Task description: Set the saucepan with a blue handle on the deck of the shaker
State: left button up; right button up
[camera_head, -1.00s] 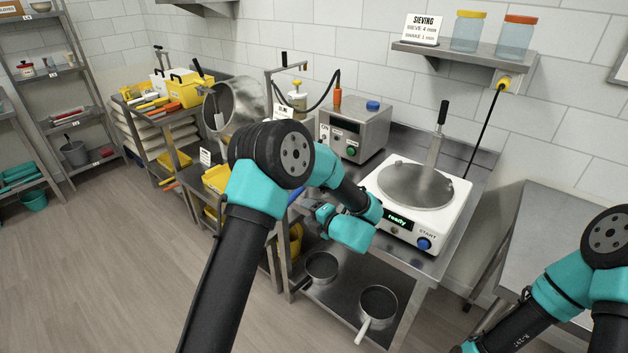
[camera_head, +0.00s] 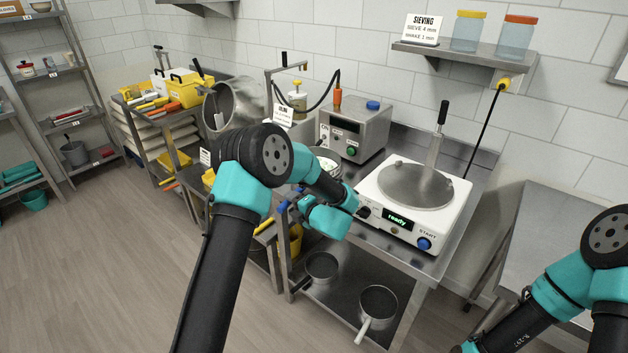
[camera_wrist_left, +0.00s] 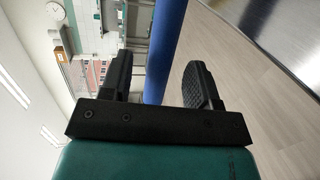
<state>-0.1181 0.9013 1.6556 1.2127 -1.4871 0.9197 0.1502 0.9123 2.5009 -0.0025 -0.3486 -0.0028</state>
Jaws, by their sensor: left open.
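The saucepan (camera_head: 328,156) is mostly hidden behind my left arm in the head view; part of its round rim and a pale interior show. Its blue handle (camera_head: 264,226) slants down to the left, past the bench's front edge. My left gripper (camera_head: 290,206) is at the handle. In the left wrist view, the blue handle (camera_wrist_left: 166,45) passes between the two spread fingers (camera_wrist_left: 158,80), with gaps visible beside it. The white shaker (camera_head: 375,197) stands to the right; its round steel deck (camera_head: 415,187) is bare and its display reads "ready". My right gripper is out of view.
A grey control box (camera_head: 355,130) stands behind the saucepan. An upright black-handled rod (camera_head: 440,125) rises by the deck. Two other pans, one (camera_head: 378,302) with a pale handle, sit on the lower shelf. A steel table (camera_head: 560,240) stands at right.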

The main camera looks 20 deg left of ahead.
pick_arm(q)
jog(key=shift+x, duration=1.3)
jog(key=shift+c, duration=0.4)
grip_shut()
jog(key=shift+r, duration=0.1)
